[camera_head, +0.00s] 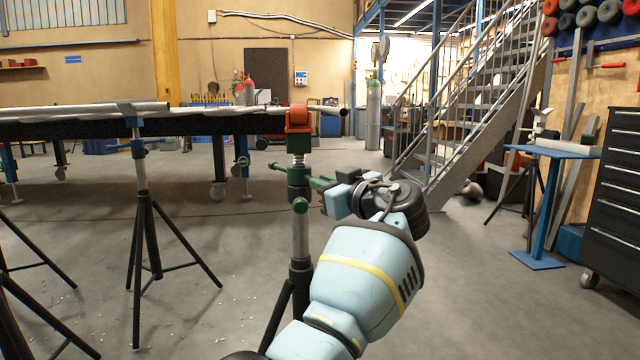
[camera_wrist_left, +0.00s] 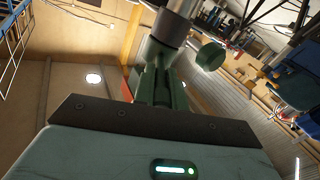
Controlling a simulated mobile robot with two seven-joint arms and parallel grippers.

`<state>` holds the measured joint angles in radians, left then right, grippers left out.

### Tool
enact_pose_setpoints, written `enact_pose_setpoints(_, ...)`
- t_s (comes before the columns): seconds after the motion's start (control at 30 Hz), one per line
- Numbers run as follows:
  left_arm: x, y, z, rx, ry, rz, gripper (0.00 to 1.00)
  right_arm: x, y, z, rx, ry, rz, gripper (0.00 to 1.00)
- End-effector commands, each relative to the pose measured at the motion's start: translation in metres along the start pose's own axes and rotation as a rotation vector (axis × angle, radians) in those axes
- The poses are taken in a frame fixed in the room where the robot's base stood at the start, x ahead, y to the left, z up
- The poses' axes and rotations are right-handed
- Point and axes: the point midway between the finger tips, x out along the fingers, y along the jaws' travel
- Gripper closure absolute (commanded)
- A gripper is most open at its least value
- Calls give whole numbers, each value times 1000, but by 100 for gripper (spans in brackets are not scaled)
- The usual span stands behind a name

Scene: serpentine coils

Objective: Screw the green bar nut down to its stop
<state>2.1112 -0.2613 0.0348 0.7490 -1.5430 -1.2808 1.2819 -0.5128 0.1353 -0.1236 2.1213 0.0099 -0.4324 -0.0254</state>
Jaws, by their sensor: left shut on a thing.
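The green bar nut (camera_head: 298,178) sits on an upright stand, with one bar pointing left and another pointing right toward my gripper. A short stretch of threaded screw (camera_head: 298,159) shows between the nut and the orange-red head (camera_head: 298,118) above. My left gripper (camera_head: 329,192) is shut on the right-hand bar of the nut. In the left wrist view, the green bar (camera_wrist_left: 158,84) runs up from the dark gripper edge toward the grey stand post (camera_wrist_left: 172,24). A round green end (camera_wrist_left: 210,56) shows beside it. The fingertips are partly hidden. My right gripper is out of view.
Long metal pipes (camera_head: 75,112) lie along a dark rack behind, at the height of the orange-red head. Another tripod stand (camera_head: 142,190) is at the left. A blue pedestal table (camera_head: 548,205) and a black drawer cabinet (camera_head: 615,190) stand at the right. Floor between is clear.

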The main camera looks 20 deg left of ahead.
Motion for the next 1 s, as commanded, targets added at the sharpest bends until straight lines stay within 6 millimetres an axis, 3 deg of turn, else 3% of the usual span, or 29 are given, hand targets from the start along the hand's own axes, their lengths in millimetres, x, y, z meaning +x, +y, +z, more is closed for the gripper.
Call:
enact_pose_setpoints(0.37,0,0,-2,-4,1,1,100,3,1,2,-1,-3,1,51)
enact_pose_setpoints(0.4,0,0,-2,-4,1,1,82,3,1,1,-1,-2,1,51)
enact_pose_setpoints(0.53,0,0,-1,-3,0,0,66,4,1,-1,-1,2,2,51)
enact_pose_setpoints(0.83,0,0,-2,-2,0,0,66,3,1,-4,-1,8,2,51)
enact_pose_setpoints(1.0,0,3,-14,-2,0,-1,66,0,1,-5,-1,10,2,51)
